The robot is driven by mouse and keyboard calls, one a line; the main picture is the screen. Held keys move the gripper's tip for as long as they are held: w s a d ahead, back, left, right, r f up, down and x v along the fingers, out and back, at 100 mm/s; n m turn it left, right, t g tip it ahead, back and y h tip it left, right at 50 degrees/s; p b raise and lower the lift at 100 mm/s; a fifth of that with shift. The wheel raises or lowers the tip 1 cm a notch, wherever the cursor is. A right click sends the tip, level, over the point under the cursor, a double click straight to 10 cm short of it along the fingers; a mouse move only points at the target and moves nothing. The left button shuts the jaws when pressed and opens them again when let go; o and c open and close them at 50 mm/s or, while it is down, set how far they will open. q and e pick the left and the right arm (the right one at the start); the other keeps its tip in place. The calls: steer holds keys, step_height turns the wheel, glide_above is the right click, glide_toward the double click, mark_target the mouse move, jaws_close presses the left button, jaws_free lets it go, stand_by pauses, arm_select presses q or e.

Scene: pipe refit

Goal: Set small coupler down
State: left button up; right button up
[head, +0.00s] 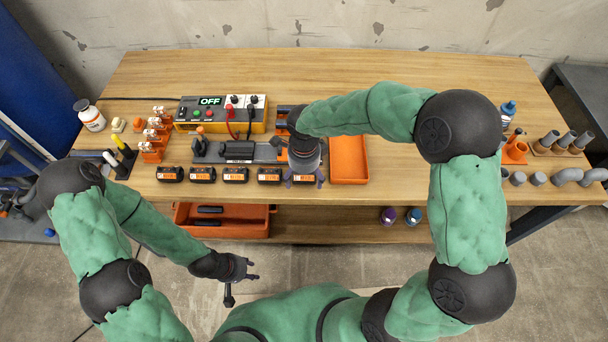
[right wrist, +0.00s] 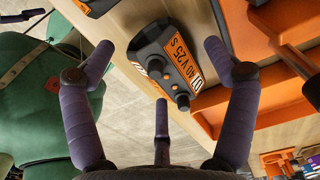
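Short grey pipe pieces (head: 538,179) stand at the right end of the bench in the head view. I cannot tell which of them is the small coupler. My right gripper (head: 305,180) is over the front edge of the bench, far left of those pieces. In the right wrist view its fingers are spread and hold nothing, with a black and orange battery (right wrist: 172,62) lying beyond them. My left gripper (head: 243,278) hangs in front of the bench, low and apart from everything. Its fingers look spread and empty.
An orange tray (head: 348,160) is right of my right gripper. A row of batteries (head: 235,174) lines the front edge. A power box reading OFF (head: 220,113) stands behind. Grey elbows (head: 567,176) and upright pipes (head: 567,139) are at the right. The bench between tray and pipes is partly hidden by my arm.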

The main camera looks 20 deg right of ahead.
steer(key=shift+r, duration=0.2)
step_height(320, 180, up, 12)
steer(key=p, duration=0.4)
stand_by(0.6)
